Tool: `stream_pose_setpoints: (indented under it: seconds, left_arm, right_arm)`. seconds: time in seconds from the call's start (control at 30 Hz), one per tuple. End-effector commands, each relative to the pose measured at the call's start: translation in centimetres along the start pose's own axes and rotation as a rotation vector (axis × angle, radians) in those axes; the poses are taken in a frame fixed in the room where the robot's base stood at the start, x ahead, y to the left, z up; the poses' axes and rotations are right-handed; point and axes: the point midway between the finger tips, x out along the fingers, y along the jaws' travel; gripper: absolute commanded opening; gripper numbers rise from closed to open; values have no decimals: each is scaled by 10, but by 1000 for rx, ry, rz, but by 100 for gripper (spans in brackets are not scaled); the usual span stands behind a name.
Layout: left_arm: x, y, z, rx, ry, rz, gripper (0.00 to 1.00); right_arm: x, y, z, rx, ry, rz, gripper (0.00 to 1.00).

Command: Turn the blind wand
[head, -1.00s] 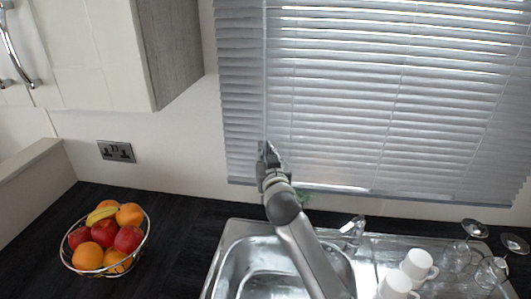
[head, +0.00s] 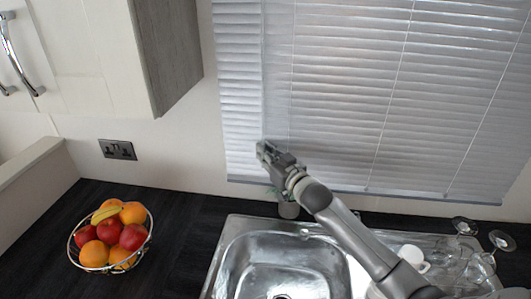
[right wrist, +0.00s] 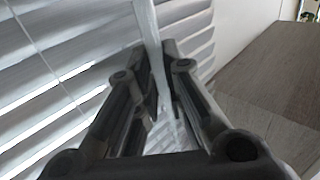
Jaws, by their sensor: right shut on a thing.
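The blind (head: 345,90) covers the window, with its pale grey slats lowered. The thin, pale blind wand (right wrist: 149,35) hangs down in front of the slats near their left side and runs between my right gripper's fingers in the right wrist view. My right gripper (head: 264,150) is shut on the wand near the blind's lower left part; its fingers also show in the right wrist view (right wrist: 161,95). The fingers hide part of the wand. In the head view the wand is hard to tell from the slats. My left gripper is not in view.
A steel sink (head: 235,245) lies below, with cups (head: 411,256) and upturned glasses (head: 465,228) on its drainer. A small plant pot (head: 288,209) stands behind it. A fruit basket (head: 110,238) is on the dark worktop. A cupboard (head: 165,55) hangs at upper left.

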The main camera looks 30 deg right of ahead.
Motion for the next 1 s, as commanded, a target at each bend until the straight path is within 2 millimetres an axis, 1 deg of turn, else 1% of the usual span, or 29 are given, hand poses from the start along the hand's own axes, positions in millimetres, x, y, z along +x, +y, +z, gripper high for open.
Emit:
stream_pose_setpoints:
  seconds: [0.1, 0.13, 0.3, 0.63, 0.73, 0.87, 1.0]
  left_arm:
    - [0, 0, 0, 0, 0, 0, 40]
    - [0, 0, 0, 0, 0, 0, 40]
    - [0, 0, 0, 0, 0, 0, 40]
    - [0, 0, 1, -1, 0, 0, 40]
    - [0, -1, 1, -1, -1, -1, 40]
    - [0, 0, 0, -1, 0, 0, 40]
    - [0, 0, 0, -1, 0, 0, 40]
  right_arm:
    - [0, 0, 0, 4, 1, 0, 0]
    - [0, 0, 0, 4, 1, 0, 12]
    - [0, 0, 0, 3, 1, 0, 33]
    - [0, 1, -1, 0, 0, 3, 33]
    - [-4, 1, 0, 0, 0, 3, 33]
    - [-16, 0, 1, 1, -1, 1, 33]
    - [-36, -1, 1, 0, -2, 0, 33]
